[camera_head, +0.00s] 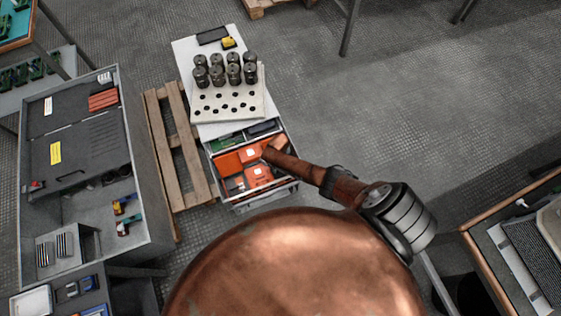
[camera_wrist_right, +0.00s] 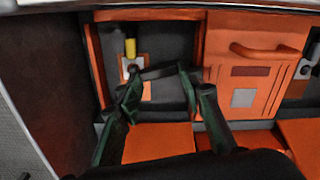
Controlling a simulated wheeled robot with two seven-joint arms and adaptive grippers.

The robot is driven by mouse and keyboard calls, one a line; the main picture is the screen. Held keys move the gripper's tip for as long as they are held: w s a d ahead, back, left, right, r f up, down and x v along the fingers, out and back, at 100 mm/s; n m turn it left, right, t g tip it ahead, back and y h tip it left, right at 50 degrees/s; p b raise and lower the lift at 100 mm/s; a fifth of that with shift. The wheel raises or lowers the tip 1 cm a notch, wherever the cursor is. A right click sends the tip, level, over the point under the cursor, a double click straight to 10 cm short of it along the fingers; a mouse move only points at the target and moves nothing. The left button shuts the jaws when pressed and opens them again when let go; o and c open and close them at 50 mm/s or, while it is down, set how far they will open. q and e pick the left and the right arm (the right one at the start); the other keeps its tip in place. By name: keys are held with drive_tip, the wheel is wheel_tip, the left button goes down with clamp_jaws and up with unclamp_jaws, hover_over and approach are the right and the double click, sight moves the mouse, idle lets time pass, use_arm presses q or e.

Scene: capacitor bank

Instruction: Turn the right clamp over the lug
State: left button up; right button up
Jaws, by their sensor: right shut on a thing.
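In the right wrist view, the lug (camera_wrist_right: 132,68) is a pale metal plate with a dark hole, below a yellow sleeve (camera_wrist_right: 130,48), against a copper-coloured pad. The right clamp (camera_wrist_right: 160,72) appears as a short dark bar, lying nearly sideways to the right of the lug. Its left end reaches the lug's right edge; I cannot tell whether it overlaps it. My right gripper (camera_wrist_right: 159,77) has its two dark green fingers on either side of this bar and is shut on it. In the head view my right arm reaches into the open drawer and the clamp is too small to make out.
An orange panel with a handle (camera_wrist_right: 265,53) stands close right of the fingers. Orange framing surrounds the recess. In the head view, the white-topped cabinet (camera_head: 215,127) carries several dark cylinders (camera_head: 233,74).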

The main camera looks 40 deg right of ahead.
drive_tip(key=shift+s+f+m+p, duration=0.3)
drive_tip(key=shift+s+m, duration=0.3)
drive_tip(key=shift+m, duration=0.6)
drive_tip(key=shift+s+a+m, duration=0.15)
drive_tip(key=shift+s+m, duration=0.05)
drive_tip(key=shift+m, duration=0.1)
drive_tip(key=o, duration=1.2)
drive_tip(key=shift+c, duration=0.2)
drive_tip(key=shift+w, duration=0.1)
drive_tip(key=shift+w+r, duration=0.1)
drive_tip(key=shift+w, duration=0.05)
